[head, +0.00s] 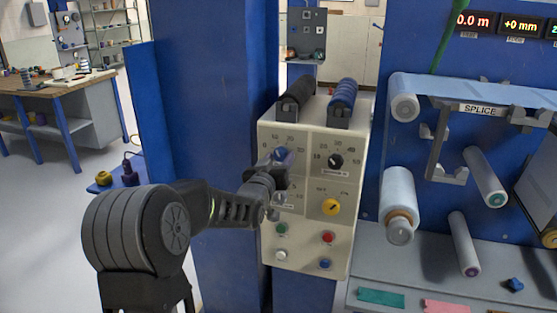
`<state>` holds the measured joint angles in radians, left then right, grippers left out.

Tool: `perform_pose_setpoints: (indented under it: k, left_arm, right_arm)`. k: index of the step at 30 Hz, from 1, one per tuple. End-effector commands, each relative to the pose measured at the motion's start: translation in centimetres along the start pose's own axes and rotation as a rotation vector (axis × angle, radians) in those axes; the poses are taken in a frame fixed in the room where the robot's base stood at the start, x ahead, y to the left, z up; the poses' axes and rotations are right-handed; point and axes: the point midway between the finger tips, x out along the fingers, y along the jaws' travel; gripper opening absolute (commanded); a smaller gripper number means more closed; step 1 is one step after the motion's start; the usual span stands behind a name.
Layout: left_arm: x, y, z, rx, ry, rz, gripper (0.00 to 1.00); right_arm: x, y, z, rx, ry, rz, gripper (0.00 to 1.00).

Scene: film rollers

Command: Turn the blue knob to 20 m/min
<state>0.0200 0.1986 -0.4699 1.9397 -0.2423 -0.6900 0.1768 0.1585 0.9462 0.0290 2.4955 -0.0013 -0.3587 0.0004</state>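The blue knob (281,154) is at the upper left of the cream control panel (312,254), with a numbered scale around it. My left gripper (279,167) reaches in from the left and its tip is at the blue knob, covering its lower part. Whether the fingers touch or close on the knob is too small to tell. The knob's pointer cannot be read clearly. My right gripper is not in view.
The panel also bears a black knob (335,161), a yellow knob (331,207), a red button (327,237) and a green button (281,229). A blue column (210,90) stands left of it. Film rollers (398,205) and a shelf are to the right.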

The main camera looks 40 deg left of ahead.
Motion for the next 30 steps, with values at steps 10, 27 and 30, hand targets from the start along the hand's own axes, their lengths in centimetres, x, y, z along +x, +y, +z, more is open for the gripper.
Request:
perform_pose_setpoints:
  k: [10,27,30]
  left_arm:
    - [-0.02,0.0,-0.01,0.0,0.0,0.0,0.18]
    - [-0.02,-0.04,0.12,0.025,0.0,0.0,0.0]
    - [-0.02,-0.09,0.18,0.055,0.0,0.0,0.0]
  right_arm:
    - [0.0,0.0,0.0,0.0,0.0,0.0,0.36]
    - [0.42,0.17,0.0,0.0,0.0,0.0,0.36]
    - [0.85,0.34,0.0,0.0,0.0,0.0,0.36]
